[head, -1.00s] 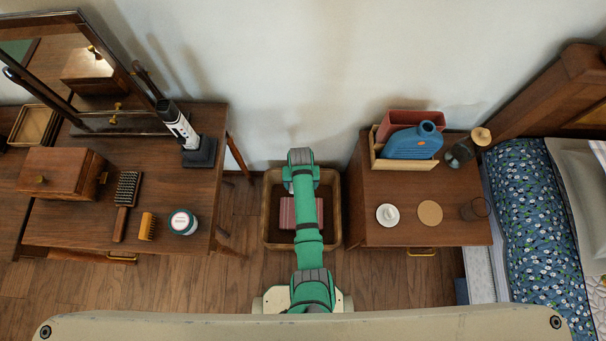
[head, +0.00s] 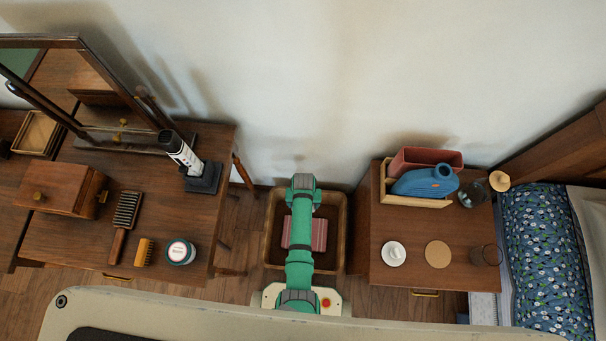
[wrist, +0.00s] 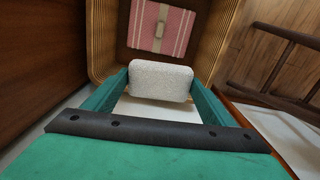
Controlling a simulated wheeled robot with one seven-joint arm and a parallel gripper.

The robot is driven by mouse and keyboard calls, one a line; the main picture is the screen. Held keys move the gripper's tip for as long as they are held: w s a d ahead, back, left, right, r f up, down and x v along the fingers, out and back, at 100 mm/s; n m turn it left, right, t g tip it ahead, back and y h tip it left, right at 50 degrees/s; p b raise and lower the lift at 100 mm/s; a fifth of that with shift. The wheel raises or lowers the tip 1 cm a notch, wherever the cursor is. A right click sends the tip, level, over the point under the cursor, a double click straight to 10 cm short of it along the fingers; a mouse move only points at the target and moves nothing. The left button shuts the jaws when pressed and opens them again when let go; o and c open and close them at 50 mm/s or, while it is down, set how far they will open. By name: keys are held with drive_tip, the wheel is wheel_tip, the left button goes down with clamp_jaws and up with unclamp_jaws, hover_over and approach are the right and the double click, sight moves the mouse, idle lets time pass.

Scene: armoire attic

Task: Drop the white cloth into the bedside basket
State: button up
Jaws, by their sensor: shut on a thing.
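The white cloth (wrist: 160,80) is a small pale, textured bundle, seen only in the wrist view. My gripper (wrist: 158,88) is shut on it, with a green finger at each side. The basket (head: 342,240) is a brown box on the floor between the dressing table and the bedside cabinet. In the wrist view, its ribbed wall (wrist: 103,40) lies beyond the cloth, which is held apart from the basket floor. A pink striped folded item (head: 319,234) lies in the basket; it also shows in the wrist view (wrist: 178,28). My arm hides the gripper and cloth in the head view.
The bedside cabinet (head: 405,275) at right holds a blue bottle (head: 425,182), a jar, a cork disc and a small white lidded item. The dressing table (head: 75,240) at left holds a mirror, wooden box, brushes and a tin. The bed (head: 545,235) is far right.

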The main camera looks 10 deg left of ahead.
drive_tip(key=s+d+f, duration=0.3)
drive_tip(key=s+f, duration=0.3)
drive_tip(key=f, duration=0.4)
drive_tip(key=shift+s+d+f+n, duration=0.15)
drive_tip(key=shift+s+n, duration=0.15)
drive_tip(key=shift+s, duration=0.05)
drive_tip(key=o, duration=1.2)
wheel_tip(320, 180, up, 11)
drive_tip(key=shift+f, duration=0.1)
